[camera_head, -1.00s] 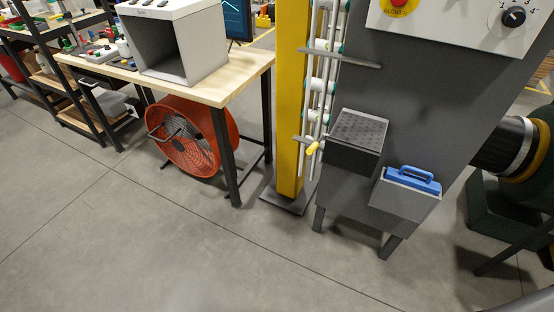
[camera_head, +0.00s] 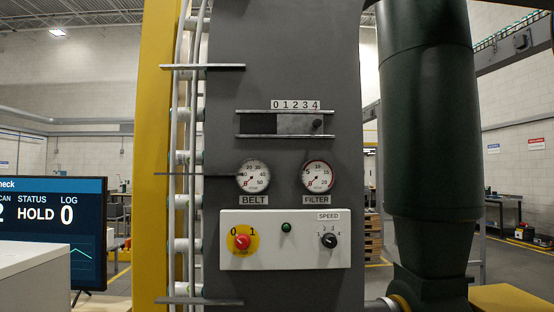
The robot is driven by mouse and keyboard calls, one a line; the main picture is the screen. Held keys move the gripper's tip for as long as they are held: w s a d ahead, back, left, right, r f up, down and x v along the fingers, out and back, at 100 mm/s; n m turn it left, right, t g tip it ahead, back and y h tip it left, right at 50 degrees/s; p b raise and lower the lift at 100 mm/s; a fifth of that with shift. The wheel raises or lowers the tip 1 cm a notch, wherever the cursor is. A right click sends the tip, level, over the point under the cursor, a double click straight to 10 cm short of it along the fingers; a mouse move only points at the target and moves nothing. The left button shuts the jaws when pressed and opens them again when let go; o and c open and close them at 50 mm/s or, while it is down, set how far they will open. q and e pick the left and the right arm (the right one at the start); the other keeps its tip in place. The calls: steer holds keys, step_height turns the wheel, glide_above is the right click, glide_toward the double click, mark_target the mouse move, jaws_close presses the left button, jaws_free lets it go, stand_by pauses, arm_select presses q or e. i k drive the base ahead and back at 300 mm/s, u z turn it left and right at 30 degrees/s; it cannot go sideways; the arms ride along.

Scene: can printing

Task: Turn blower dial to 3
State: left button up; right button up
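A white control panel (camera_head: 285,262) is on the front of a grey machine cabinet in the head view. At its right is a small black dial (camera_head: 329,240) under a SPEED label (camera_head: 329,216), with small numbers around it. Its pointer is too small to read surely. At the panel's left is a red knob (camera_head: 242,241) on a yellow disc, with 0 and 1 above it. A small green light or button (camera_head: 286,227) sits between them. Neither of my grippers is in view.
Above the panel are a BELT gauge (camera_head: 253,176), a FILTER gauge (camera_head: 318,176) and a slide plate (camera_head: 296,124) marked 0 to 4. A yellow post (camera_head: 153,150) and pipes stand left, a dark green cylinder (camera_head: 428,120) right. A screen (camera_head: 80,225) reads HOLD.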

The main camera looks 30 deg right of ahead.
mark_target(329, 240)
steer(key=z, duration=1.2)
